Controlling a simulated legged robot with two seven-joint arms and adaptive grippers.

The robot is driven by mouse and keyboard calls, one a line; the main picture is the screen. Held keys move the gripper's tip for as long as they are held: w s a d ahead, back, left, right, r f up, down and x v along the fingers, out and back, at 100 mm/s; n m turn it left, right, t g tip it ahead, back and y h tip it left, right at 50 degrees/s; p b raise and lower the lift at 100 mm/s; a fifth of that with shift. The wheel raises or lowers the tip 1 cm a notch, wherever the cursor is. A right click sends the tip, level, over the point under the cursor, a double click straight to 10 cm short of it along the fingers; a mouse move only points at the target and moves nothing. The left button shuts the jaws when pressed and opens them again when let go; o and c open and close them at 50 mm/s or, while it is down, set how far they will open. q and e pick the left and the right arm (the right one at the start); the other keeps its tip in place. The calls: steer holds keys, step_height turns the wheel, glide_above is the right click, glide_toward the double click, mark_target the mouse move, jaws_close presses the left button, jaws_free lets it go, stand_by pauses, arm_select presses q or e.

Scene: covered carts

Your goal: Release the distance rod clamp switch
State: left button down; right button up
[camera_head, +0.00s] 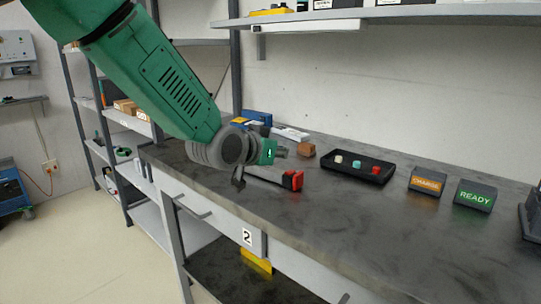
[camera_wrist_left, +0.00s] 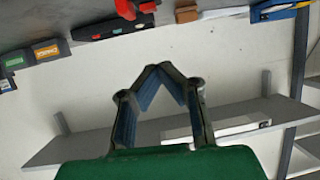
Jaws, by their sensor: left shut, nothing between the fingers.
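The clamp, a dark bar with red parts (camera_head: 292,180), lies on the dark bench top. Its red part also shows at the top edge of the left wrist view (camera_wrist_left: 140,6), which is upside down. I cannot make out the switch itself. My left gripper (camera_head: 283,152) is above the bench, near the clamp and apart from it. In the left wrist view its two blue-padded fingers (camera_wrist_left: 160,70) meet at the tips with nothing between them. My right gripper is in neither view.
A black tray (camera_head: 350,177) with small blocks stands right of the clamp. An orange-lettered sign (camera_head: 427,182) and a READY sign (camera_head: 475,196) stand farther right. A brown block (camera_head: 306,149) is behind the clamp. A wall shelf (camera_head: 390,14) hangs above. Bench space in front is clear.

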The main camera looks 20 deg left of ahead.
mark_target(287, 174)
arm_select(q)
steer(key=x, duration=0.3)
steer(key=shift+w+f, duration=0.2)
steer(key=shift+f, duration=0.1)
steer(key=f, duration=0.1)
steer(key=f+b, duration=0.1)
steer(key=shift+s+f, duration=0.25)
steer(key=shift+s, duration=0.05)
steer(key=shift+s+f, duration=0.1)
steer(key=shift+f, duration=0.35)
steer(key=shift+s+f, duration=0.1)
steer(key=shift+f, duration=0.2)
steer(key=shift+r+p, duration=0.65)
steer(key=shift+r, duration=0.2)
